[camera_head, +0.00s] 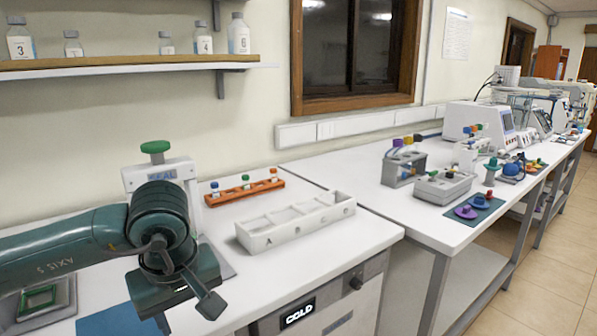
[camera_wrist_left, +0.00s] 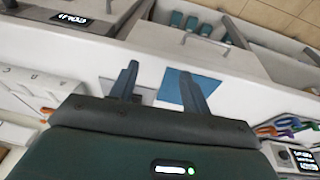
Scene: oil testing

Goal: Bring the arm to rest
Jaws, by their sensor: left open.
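My left arm (camera_head: 60,250) comes in from the left over the near bench. Its left gripper (camera_head: 187,312) points down near the bench's front edge, to the right of a blue mat (camera_head: 105,322). In the left wrist view the gripper (camera_wrist_left: 158,80) shows two fingers well apart with nothing between them. The blue mat (camera_wrist_left: 178,88) lies beyond the fingers there. The gripper is open and empty. My right gripper is in neither view.
A white press with a green knob (camera_head: 155,147) stands behind the arm. An orange rack (camera_head: 243,192) with several vials and a white compartment tray (camera_head: 297,222) stand to the right. A "COLD" cabinet (camera_head: 325,300) is below. Bottles stand on the shelf (camera_head: 110,68).

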